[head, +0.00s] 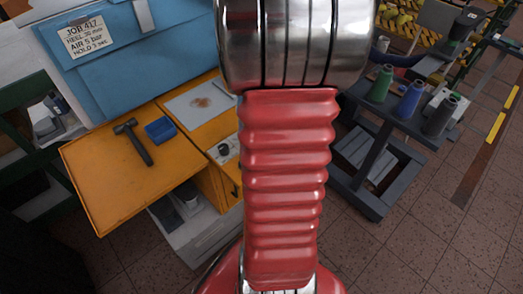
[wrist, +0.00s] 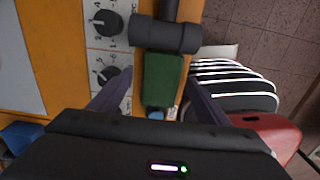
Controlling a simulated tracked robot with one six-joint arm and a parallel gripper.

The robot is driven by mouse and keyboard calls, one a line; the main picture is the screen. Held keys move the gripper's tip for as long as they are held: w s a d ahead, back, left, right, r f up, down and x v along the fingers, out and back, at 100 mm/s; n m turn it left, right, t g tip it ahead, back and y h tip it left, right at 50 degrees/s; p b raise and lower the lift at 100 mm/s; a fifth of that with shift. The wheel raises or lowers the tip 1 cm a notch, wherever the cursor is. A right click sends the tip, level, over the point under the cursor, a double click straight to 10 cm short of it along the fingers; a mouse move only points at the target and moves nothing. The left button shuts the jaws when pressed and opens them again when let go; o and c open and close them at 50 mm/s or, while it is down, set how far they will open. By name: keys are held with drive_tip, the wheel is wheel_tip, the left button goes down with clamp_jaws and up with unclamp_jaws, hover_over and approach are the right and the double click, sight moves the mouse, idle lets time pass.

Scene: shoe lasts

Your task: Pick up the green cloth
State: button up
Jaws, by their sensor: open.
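The green cloth (wrist: 163,82) shows in the wrist view as a small dark green rectangular piece, just below a dark T-shaped part. My gripper (wrist: 158,80) is open, with one dark finger on the left of the cloth and one on the right. The cloth lies between the fingertips as seen from the wrist, and I cannot tell how far below them it is. Nothing is held. In the head view my red arm fills the middle, and neither the cloth nor my gripper shows there.
A dark T-shaped part (wrist: 165,36) adjoins the cloth's upper end. A panel with dials (wrist: 107,23) is on its left. In the head view a hammer (head: 132,141) and blue tray (head: 160,130) lie on an orange shelf (head: 95,185); a grey cart (head: 372,203) with thread spools stands right.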

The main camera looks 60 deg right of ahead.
drive_tip(key=shift+f, duration=0.4)
drive_tip(key=shift+c, duration=0.3)
drive_tip(key=c, duration=1.1)
